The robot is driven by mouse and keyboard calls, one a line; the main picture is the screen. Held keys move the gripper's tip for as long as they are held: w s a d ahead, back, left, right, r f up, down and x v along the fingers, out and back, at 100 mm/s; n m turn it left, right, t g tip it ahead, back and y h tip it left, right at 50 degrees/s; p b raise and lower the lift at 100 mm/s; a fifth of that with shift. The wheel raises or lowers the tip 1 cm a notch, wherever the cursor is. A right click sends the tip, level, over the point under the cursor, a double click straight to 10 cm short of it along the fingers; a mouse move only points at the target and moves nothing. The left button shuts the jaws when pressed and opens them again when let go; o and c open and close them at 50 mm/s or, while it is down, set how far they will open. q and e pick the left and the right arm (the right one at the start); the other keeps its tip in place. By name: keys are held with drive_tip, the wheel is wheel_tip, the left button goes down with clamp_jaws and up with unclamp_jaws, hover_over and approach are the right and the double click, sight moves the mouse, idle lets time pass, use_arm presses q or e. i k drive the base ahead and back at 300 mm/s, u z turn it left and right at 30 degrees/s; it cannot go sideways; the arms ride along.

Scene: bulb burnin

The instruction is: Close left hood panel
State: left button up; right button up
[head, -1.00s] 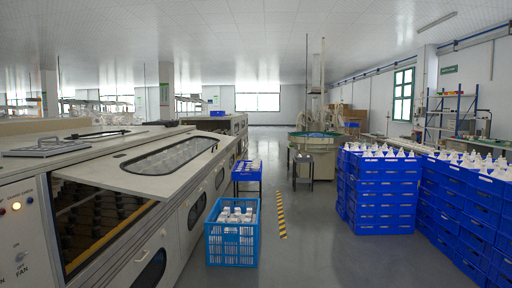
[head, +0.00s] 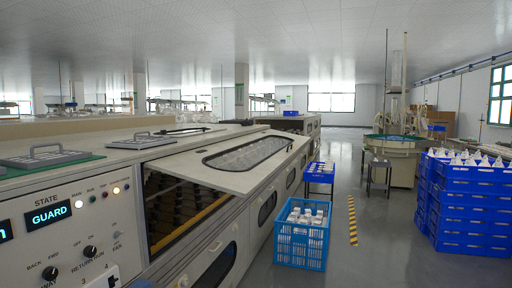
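The hood panel (head: 188,172) is a pale, flat panel with a long oval window (head: 246,152), on top of the long machine. Its near edge is raised, leaving a dark opening (head: 180,208) below it where rows of dark parts and a yellow rail show. At the near left, the control face (head: 60,235) has a display reading GUARD, indicator lights, knobs and switches. Neither of my grippers shows in the head view.
A blue crate (head: 301,260) of white items stands on the floor right of the machine, with a smaller blue bin (head: 320,166) behind it. Stacked blue crates (head: 468,215) stand at the right. Grey floor (head: 375,240) is free between them. Handled trays (head: 50,157) lie on the machine top.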

sight(190, 165)
drive_tip(key=z, duration=0.7)
drive_tip(key=i, duration=1.45)
drive_tip(key=z, duration=0.4)
drive_tip(key=i, duration=1.9)
drive_tip(key=u, duration=0.8)
